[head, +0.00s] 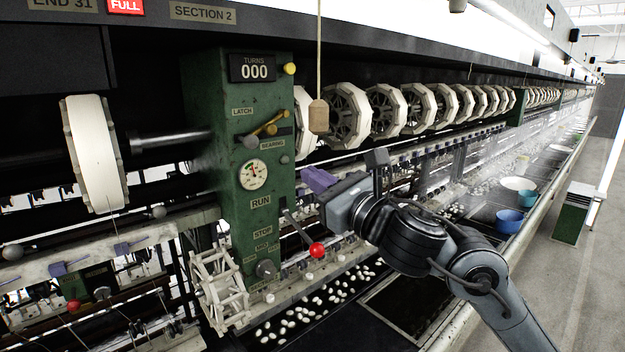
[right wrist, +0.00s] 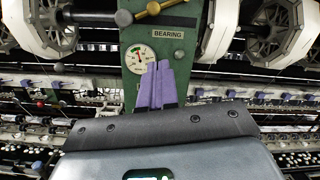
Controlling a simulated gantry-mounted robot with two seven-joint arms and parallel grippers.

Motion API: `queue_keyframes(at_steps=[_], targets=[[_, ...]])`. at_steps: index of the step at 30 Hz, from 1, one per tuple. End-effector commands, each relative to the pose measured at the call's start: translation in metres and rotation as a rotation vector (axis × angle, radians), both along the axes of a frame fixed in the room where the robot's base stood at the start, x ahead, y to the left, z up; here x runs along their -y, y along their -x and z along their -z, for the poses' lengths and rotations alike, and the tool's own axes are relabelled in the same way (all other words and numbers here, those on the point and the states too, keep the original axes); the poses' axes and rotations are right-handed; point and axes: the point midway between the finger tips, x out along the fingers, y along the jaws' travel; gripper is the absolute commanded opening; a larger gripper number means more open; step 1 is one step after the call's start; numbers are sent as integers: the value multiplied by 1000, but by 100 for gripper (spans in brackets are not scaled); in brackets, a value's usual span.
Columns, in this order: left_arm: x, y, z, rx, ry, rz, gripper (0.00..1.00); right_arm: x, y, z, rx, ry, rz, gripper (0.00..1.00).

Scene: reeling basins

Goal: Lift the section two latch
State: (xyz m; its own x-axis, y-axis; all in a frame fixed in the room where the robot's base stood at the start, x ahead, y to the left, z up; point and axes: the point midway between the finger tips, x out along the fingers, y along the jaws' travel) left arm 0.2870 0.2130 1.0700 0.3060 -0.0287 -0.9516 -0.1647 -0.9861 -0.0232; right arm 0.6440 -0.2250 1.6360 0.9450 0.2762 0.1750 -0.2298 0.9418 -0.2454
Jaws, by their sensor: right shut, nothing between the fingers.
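The latch (head: 263,127) is a brass lever on the green section post (head: 225,165), beside a LATCH label (head: 242,112) and under the SECTION 2 sign (head: 202,13). In the right wrist view, a brass lever (right wrist: 172,6) with a grey knob shows at the top edge, partly cut off. My right gripper (head: 318,179) has purple fingers and is to the right of the post, lower than the latch and apart from it. In the right wrist view its fingers (right wrist: 158,85) are shut and empty, in front of the gauge's lower right. My left gripper is not in view.
A gauge (head: 253,174) sits below the latch. A red-knobbed lever (head: 317,250) is just below my right gripper. A wooden handle (head: 319,116) hangs on a cord above it. White reels (head: 345,115) line the right side. A turns counter (head: 254,72) reads 000.

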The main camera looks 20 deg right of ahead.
Motion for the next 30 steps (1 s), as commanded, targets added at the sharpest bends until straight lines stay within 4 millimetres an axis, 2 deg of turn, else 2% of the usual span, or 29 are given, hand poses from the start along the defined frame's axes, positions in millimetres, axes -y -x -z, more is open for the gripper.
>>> queue_keyframes(at_steps=[3, 8, 22, 30], targets=[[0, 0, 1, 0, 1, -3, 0, -1, 2, -12, 22, -1, -1, 0], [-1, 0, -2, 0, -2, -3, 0, -4, -6, -17, 25, -4, -3, 0], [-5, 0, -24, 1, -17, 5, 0, -22, -64, -30, 22, -3, -3, 0], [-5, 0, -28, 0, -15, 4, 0, -30, -93, -35, 24, -1, -2, 0]])
